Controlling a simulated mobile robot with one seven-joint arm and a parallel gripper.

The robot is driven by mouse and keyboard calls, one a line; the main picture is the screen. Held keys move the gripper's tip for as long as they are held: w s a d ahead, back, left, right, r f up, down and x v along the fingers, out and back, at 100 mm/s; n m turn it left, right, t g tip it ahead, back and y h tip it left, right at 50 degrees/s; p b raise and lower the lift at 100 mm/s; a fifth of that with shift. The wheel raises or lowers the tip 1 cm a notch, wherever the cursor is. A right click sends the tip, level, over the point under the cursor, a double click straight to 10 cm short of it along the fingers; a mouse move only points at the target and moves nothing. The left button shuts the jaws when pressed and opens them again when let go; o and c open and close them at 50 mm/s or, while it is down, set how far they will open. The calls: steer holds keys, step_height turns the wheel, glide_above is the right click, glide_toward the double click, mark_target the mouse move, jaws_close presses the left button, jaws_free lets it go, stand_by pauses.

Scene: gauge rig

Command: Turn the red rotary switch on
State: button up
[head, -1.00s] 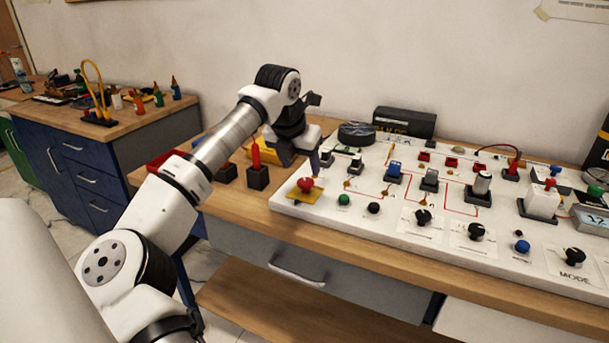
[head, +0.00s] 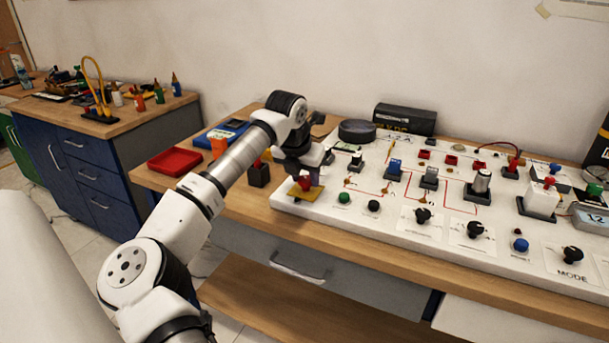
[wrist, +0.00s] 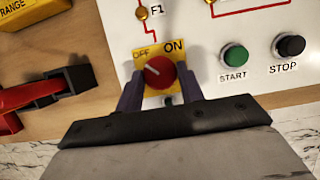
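The red rotary switch (wrist: 160,72) sits on a yellow plate at the panel's left end. Its white pointer line points up and left, toward the OFF label (wrist: 141,53); the ON label (wrist: 174,47) is at upper right. In the head view the red switch (head: 304,183) shows just below my gripper (head: 303,172), on its yellow plate (head: 311,194). In the wrist view my gripper (wrist: 160,88) has its two fingers apart, one on each side of the red knob. I cannot tell whether they touch it.
Green START (wrist: 235,57) and black STOP (wrist: 290,46) buttons lie right of the switch. A red-handled part on a black base (wrist: 65,82) lies left of the panel. A red tray (head: 175,160) stands farther left. The white panel (head: 380,215) carries several other knobs and switches.

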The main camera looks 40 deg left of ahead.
steer(key=shift+c, duration=0.8)
steer(key=shift+m, duration=0.3)
steer(key=m, duration=0.1)
steer(key=m+h+p, duration=0.1)
steer(key=shift+a+r+m, duration=0.15)
steer(key=shift+m, duration=0.25)
steer(key=m+h+p, duration=0.1)
steer(key=m, duration=0.1)
steer(key=m+h+p, duration=0.1)
steer(key=m+p, duration=0.1)
steer(key=m, duration=0.1)
steer(key=shift+w+a+r+p, duration=0.1)
steer(key=shift+a+p, duration=0.1)
steer(key=shift+p, duration=0.1)
steer(key=m+g+h+p, duration=0.1)
steer(key=m+p, duration=0.1)
steer(key=m, duration=0.1)
steer(key=m+h+p, duration=0.1)
steer(key=m, duration=0.1)
steer(key=shift+w+a+m+g+p, duration=0.1)
steer(key=shift+w+m+g+p, duration=0.05)
steer(key=shift+m+g+p, duration=0.25)
steer(key=shift+w+m+g+p, duration=0.1)
steer(key=shift+m+g+p, duration=0.8)
steer(key=shift+m, duration=0.9)
steer(key=shift+f, duration=0.2)
steer(key=o, duration=1)
